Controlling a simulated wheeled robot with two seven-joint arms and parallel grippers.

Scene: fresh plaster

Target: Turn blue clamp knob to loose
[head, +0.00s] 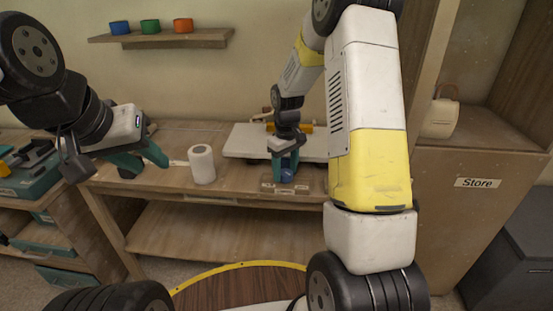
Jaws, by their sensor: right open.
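The blue clamp knob (287,176) sits low on a small wooden block (270,187) near the front edge of the workbench. My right gripper (285,174) points down over the knob, its teal fingers open on either side of it. I cannot tell whether the fingers touch the knob, and they hide part of it. My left gripper (143,164) is at the left, well away from the knob, with its teal fingers apart and empty. The knob's loose marking is too small to read.
A white roll (201,164) stands on the workbench (235,186) left of the knob. A pale board (248,139) lies behind it. Blue, green and orange cups stand on the wall shelf (205,39). A cabinet marked Store (475,210) is at the right.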

